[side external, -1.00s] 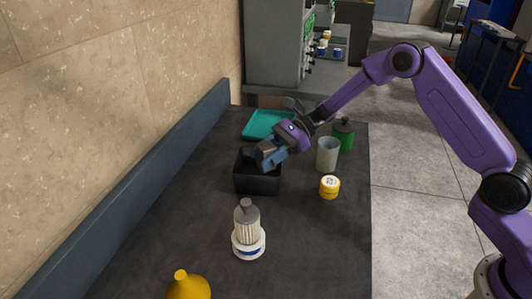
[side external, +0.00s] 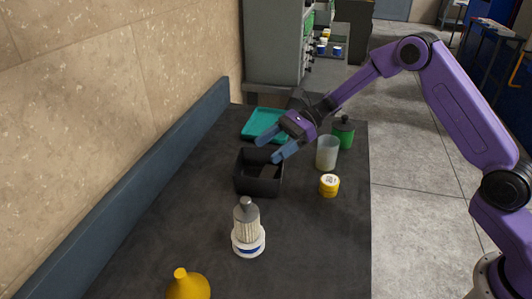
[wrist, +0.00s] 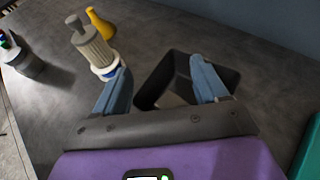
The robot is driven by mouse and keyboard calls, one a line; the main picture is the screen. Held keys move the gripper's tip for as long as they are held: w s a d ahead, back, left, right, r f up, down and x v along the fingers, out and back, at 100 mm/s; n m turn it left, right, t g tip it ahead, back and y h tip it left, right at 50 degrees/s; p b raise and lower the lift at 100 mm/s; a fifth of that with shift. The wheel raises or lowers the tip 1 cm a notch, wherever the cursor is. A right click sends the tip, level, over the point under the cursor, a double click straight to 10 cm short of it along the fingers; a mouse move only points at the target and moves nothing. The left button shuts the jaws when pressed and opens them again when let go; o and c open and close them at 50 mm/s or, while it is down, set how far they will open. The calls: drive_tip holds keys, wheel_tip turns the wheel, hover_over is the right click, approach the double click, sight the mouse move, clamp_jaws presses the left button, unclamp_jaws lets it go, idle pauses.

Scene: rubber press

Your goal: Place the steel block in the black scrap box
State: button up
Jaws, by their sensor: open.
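The black scrap box (side external: 257,188) stands on the dark table near the wall-side edge; it also shows between my fingers in the wrist view (wrist: 151,88). A grey block (side external: 268,172), which looks like the steel block, lies inside the box. In the wrist view the block (wrist: 170,99) is partly cut off by my gripper. My gripper (side external: 271,149) has its blue fingers spread apart with nothing between them. It is above the box, toward its far side.
A teal tray (side external: 262,134) lies behind the box. A translucent cup (side external: 327,153), a green container (side external: 343,133) and a yellow roll (side external: 329,186) stand to the right. A ribbed filter on a white roll (side external: 247,232) and a yellow flask (side external: 188,287) stand in front.

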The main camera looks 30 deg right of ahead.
drive_tip(key=v, duration=0.9)
drive_tip(key=shift+d, duration=0.35)
drive_tip(key=shift+s+r, duration=0.1)
drive_tip(key=shift+r, duration=0.05)
drive_tip(key=s+a+r+n+g+h, duration=0.15)
drive_tip(key=s+a+n+h, duration=0.35)
drive_tip(key=s, duration=0.6)
drive_tip(key=s+a+n+g+h, duration=0.1)
drive_tip(key=s+n+g+h, duration=0.15)
drive_tip(key=s+n, duration=0.65)
drive_tip(key=s+d+n+t+h, duration=0.2)
drive_tip(key=s+d+n, duration=0.3)
drive_tip(key=s+n, duration=0.3)
drive_tip(key=s+d+n+t+h, duration=0.2)
drive_tip(key=s+d+n+h, duration=0.1)
drive_tip(key=s+d+n, duration=0.3)
drive_tip(key=s+n, duration=0.2)
drive_tip(key=s, duration=0.2)
drive_tip(key=shift+s+n, duration=0.3)
